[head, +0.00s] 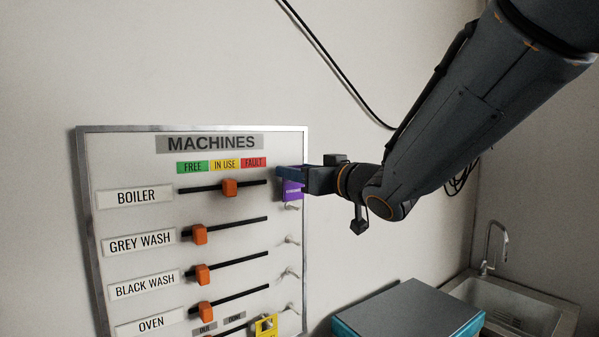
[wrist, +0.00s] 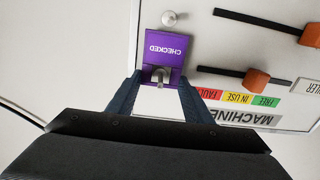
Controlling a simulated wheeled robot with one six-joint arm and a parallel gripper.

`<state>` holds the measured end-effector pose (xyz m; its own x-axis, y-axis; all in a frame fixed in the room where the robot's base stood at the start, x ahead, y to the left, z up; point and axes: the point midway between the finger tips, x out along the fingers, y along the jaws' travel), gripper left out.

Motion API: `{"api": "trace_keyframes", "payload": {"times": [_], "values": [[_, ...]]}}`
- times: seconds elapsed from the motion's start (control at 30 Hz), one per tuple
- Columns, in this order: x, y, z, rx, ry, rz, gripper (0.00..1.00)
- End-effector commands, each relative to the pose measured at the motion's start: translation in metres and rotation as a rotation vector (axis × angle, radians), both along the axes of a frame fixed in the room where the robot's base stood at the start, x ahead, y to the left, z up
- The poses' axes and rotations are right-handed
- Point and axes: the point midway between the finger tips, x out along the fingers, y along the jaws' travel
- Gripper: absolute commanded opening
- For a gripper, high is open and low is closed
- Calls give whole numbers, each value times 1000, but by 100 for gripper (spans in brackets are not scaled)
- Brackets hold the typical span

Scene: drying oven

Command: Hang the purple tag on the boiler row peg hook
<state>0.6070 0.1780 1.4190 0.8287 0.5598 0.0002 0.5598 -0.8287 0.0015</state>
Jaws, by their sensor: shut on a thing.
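The purple tag (head: 292,190), marked CHECKED, is upright and close to the board's right edge, level with the BOILER row. In the wrist view the tag (wrist: 164,48) appears upside down. My gripper (head: 284,173) is shut on the tag's upper part, with a finger at each side (wrist: 160,82). The metal boiler row peg hook (wrist: 160,75) shows between the fingers, in front of the tag's top part, and seems to come through it. I cannot tell whether the tag's weight rests on it. The head view hides this hook behind my gripper.
The MACHINES board (head: 151,228) carries orange sliders, such as the boiler slider (head: 230,187). The grey wash peg (head: 292,207) is bare just below the tag. A yellow tag (head: 266,325) hangs lower. A teal-sided box (head: 410,308) and a sink (head: 515,305) stand at right.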

Motion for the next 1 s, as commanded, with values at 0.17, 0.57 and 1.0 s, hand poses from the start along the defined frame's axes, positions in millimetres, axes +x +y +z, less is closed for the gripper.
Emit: {"api": "trace_keyframes", "payload": {"times": [0.17, 0.57, 1.0], "values": [[0, 0, 0, 0, 0, 0, 25], [0, 0, 0, 0, 0, 0, 68], [-14, -10, 0, 0, -2, -2, 68]]}}
